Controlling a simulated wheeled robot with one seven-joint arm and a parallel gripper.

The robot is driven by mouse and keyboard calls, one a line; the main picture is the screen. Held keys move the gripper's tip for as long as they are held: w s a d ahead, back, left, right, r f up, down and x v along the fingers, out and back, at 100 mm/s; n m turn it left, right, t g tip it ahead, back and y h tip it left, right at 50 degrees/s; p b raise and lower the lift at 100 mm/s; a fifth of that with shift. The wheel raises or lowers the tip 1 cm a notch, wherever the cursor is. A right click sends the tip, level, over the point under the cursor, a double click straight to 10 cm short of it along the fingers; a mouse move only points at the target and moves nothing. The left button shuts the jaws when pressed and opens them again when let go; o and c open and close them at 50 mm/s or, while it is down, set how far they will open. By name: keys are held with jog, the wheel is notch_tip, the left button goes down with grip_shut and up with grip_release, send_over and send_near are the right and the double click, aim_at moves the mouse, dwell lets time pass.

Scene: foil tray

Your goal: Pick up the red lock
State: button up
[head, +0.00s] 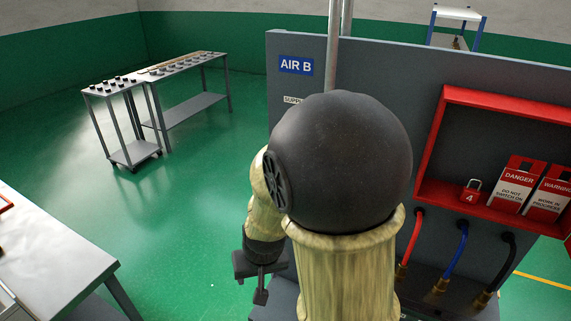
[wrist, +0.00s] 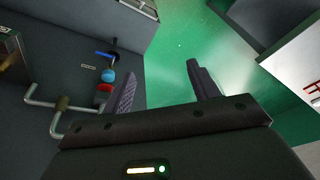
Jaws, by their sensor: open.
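The red lock (head: 470,190) is a small red padlock marked 4. It stands in the red-framed recess (head: 428,187) on the grey panel, left of the red tags, in the head view. My gripper (head: 254,280) hangs low at the left of my arm, well to the left of the lock and apart from it. In the wrist view its two fingers (wrist: 162,88) are spread with nothing between them. The lock does not show in the wrist view.
A DANGER tag (head: 518,183) and a WARNING tag (head: 551,192) stand beside the lock. Red, blue and black hoses (head: 461,242) hang below the recess. A grey table (head: 50,255) stands at left. Green floor (head: 190,210) between is clear.

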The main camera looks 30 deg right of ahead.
jog(key=w+d+f+m+t+h, duration=0.25)
jog(key=w+d+m+h, duration=0.3)
jog(key=w, duration=0.45)
jog(key=w+r+m+t+h, duration=0.1)
jog(key=r+h, duration=0.3)
jog(key=r, duration=0.4)
jog(key=w+a+r+m+t+h, duration=0.1)
jog(key=w+r+m+t+h, duration=0.1)
jog(key=r, duration=0.6)
jog(key=shift+w+t+h+b, duration=0.15)
jog(key=shift+t+h+b, duration=0.3)
jog(key=shift+t+h, duration=0.3)
jog(key=b+x, duration=0.1)
jog(key=x, duration=1.1)
jog(key=shift+d, duration=0.2)
